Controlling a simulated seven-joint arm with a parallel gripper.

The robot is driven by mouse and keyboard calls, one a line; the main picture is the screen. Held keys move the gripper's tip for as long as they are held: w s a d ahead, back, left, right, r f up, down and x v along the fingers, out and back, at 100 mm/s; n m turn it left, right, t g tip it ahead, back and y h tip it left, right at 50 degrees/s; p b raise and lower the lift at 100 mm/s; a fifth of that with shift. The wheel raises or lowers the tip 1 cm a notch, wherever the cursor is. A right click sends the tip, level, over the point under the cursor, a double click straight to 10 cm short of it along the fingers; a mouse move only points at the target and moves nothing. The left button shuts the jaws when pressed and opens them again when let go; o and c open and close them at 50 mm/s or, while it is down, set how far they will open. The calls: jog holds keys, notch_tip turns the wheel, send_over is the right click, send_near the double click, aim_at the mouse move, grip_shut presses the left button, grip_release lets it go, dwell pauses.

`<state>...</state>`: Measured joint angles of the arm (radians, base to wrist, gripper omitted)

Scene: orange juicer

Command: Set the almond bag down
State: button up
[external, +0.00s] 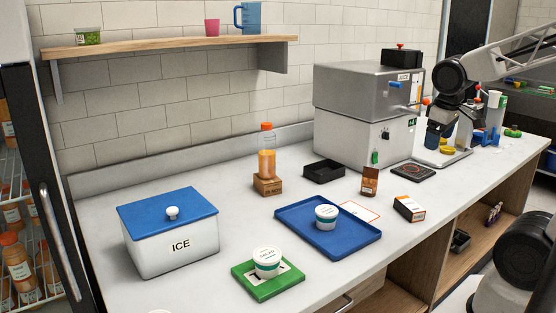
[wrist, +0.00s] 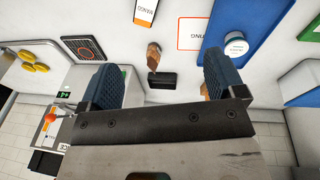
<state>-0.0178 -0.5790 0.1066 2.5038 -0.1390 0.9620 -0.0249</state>
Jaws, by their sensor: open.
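A small brown bag (external: 370,180), which looks like the almond bag, stands upright on the counter between the juicer and the blue tray. Its label is too small to read. In the wrist view the bag (wrist: 153,56) shows beyond the fingertips, apart from them, between the two fingers in the picture. My gripper (external: 440,138) is in front of the juicer's right side, above the counter. In the wrist view my gripper (wrist: 155,78) has its blue fingers wide apart with nothing held between them.
A black tray (external: 324,171) and a dark square pad (external: 413,172) lie near the bag. A red-outlined card (external: 360,211), an orange-and-white box (external: 409,208) and the blue tray (external: 300,226) lie in front. The juicer (external: 345,130) stands close to my gripper.

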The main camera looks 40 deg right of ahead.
jog(key=shift+s+a+r+m+t+y, duration=0.2)
jog(key=shift+s+a+r+m+y, duration=0.1)
jog(key=shift+s+r+m, duration=0.15)
jog(key=shift+s+a+r+m+t+y, duration=0.25)
jog(key=shift+s+r+m+y, duration=0.1)
jog(key=shift+s+r, duration=0.1)
dwell(0.8)
